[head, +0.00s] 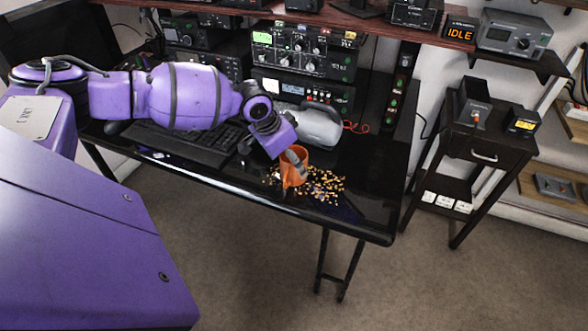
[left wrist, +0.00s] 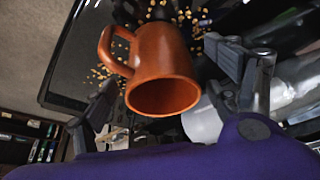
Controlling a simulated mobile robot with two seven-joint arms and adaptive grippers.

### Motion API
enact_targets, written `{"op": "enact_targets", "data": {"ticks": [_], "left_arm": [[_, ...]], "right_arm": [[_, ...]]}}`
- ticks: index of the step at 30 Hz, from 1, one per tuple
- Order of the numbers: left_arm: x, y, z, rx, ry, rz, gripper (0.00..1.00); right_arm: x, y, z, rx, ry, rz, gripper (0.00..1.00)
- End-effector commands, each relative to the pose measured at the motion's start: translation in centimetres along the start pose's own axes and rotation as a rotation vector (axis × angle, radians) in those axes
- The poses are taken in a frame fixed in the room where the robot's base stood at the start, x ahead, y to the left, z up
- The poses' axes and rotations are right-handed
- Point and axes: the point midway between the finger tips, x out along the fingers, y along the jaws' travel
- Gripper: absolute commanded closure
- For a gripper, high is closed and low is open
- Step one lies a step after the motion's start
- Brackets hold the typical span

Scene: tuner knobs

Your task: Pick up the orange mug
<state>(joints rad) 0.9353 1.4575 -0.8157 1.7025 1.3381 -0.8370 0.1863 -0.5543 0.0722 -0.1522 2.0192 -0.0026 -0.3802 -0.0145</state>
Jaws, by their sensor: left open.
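The orange mug (head: 292,176) stands near the front edge of the black desk (head: 374,216). In the left wrist view the mug (left wrist: 165,62) shows its open mouth towards the camera and its handle to the left. My left gripper (head: 296,158) is right at the mug, coming down from the upper left. In the left wrist view its two fingers (left wrist: 160,70) are spread on either side of the mug, with gaps visible. Part of the mug is hidden behind the gripper in the head view. My right gripper is in neither view.
Small golden bits (head: 326,184) are scattered on the desk around the mug. A keyboard (head: 190,143) lies to the left, under my arm. Radio units (head: 305,52) line the back. The desk's right front is clear.

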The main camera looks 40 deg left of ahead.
Motion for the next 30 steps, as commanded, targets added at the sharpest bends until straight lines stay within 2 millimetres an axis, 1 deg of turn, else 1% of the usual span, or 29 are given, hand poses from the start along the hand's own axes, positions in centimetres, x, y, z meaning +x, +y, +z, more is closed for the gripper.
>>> {"op": "enact_targets", "data": {"ticks": [1, 4, 12, 25, 26, 30], "left_arm": [[0.8, 0.0, -0.1, -0.001, 0.002, 0.001, 0.19], [1.6, 0.0, -0.1, 0.0, 0.001, -0.001, 0.19], [1.8, -0.1, -0.1, 0.001, 0.001, -0.002, 0.19], [1.8, 0.0, -0.1, 0.0, 0.001, -0.001, 0.75], [1.8, -0.1, -0.2, 0.0, 0.003, -0.002, 0.77], [1.8, 0.0, -0.2, 0.0, 0.003, -0.001, 0.77]], "right_arm": [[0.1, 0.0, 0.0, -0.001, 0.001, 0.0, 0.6], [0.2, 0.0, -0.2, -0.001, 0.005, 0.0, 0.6], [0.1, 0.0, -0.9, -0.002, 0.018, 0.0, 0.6], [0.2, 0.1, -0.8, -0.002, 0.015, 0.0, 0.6], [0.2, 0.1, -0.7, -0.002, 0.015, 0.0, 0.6], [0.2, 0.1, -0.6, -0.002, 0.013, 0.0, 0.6]]}}
